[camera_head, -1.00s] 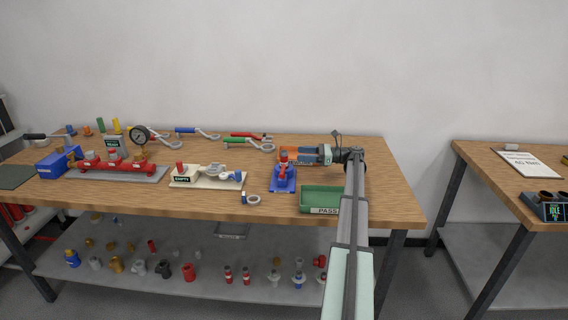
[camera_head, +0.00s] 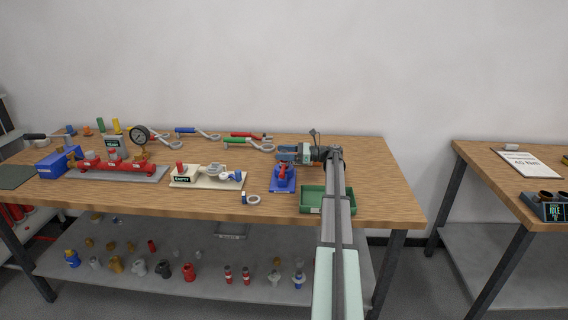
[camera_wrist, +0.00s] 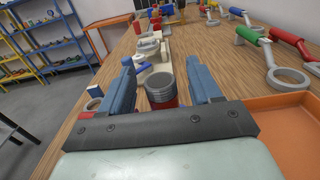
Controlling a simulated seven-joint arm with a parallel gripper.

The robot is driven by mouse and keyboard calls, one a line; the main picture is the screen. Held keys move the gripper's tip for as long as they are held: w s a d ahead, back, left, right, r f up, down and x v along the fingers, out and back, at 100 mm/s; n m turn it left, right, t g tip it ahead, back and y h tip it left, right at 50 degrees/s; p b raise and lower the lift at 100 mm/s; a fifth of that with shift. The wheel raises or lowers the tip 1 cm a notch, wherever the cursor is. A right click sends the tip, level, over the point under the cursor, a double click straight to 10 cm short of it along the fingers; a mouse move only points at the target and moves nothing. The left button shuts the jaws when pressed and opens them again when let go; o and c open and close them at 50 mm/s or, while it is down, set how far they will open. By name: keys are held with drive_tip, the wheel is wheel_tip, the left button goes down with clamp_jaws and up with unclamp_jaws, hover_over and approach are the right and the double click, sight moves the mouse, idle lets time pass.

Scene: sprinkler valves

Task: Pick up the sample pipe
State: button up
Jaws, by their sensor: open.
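The sample pipe, which I take to be the red piece with a grey threaded top (camera_wrist: 160,88), shows end-on between my fingers in the wrist view. In the head view its red lower part (camera_head: 283,171) stands in a blue holder (camera_head: 283,184), and its top is hidden behind my gripper (camera_head: 286,153). In the wrist view the blue fingers of my gripper (camera_wrist: 162,80) are open, one on each side of the pipe. A gap shows at the left finger; at the right finger I cannot tell if it touches.
An orange tray (camera_wrist: 285,120) lies right of my gripper in the wrist view. A green tray (camera_head: 313,197) stands at the front right. A white fixture (camera_head: 206,184), a ring (camera_head: 254,199) and several wrenches (camera_head: 247,144) lie to the left and behind.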

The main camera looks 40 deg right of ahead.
drive_tip(key=shift+c, duration=0.4)
clamp_jaws()
